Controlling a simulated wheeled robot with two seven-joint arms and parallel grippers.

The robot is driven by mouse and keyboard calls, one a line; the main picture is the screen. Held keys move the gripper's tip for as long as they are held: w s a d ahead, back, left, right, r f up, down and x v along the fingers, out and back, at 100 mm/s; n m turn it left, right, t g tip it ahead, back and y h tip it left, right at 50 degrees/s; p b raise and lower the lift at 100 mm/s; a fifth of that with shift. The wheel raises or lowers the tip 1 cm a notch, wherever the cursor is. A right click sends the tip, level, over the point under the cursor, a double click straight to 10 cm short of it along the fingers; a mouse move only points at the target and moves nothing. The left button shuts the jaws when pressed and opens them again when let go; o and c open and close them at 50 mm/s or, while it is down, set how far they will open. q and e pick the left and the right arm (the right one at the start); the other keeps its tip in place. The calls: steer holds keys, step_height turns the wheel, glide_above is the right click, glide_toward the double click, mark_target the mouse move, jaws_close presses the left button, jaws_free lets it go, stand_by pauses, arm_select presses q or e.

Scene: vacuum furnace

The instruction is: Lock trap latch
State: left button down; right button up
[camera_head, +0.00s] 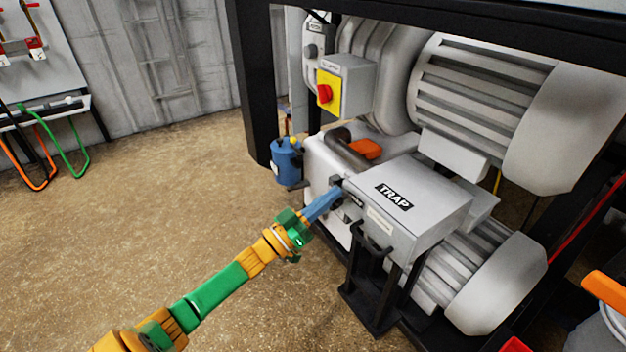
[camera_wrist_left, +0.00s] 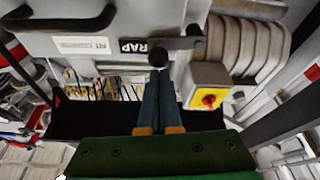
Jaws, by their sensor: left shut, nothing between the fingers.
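The grey trap box (camera_head: 440,212) carries a black TRAP label on its top, and its pale wall also shows in the left wrist view (camera_wrist_left: 85,20). A black latch lever (camera_wrist_left: 182,44) with a round knob (camera_wrist_left: 158,57) sits beside the label in the left wrist view. My left gripper (camera_head: 338,190) reaches in from the left with its blue fingers closed together and empty. In the wrist view the fingertips (camera_wrist_left: 159,72) are right at the knob; I cannot tell whether they touch it. My right gripper is not in view.
A grey switch box (camera_head: 347,88) with a red knob on yellow stands behind the trap. A blue canister (camera_head: 286,163) stands left of the machine. A black handle (camera_head: 372,240) is on the trap's near side. A dark frame post (camera_head: 252,80) rises behind. The floor (camera_head: 140,200) at left is clear.

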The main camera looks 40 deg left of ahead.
arm_select(q)
steer(key=m, duration=0.1)
steer(key=f+m+h+b, duration=0.1)
steer(key=m, duration=0.1)
steer(key=shift+d+g+h, duration=0.2)
steer(key=shift+g+h, duration=0.1)
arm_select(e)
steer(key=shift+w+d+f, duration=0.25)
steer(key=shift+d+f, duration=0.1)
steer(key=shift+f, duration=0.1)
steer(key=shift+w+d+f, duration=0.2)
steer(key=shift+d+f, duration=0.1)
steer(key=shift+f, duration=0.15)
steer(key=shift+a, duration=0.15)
arm_select(q)
step_height(320, 180, up, 6)
steer(key=f+p, duration=0.1)
steer(key=p, duration=0.4)
steer(key=f+b+v, duration=0.1)
steer(key=v, duration=0.9)
steer(key=shift+b, duration=0.35)
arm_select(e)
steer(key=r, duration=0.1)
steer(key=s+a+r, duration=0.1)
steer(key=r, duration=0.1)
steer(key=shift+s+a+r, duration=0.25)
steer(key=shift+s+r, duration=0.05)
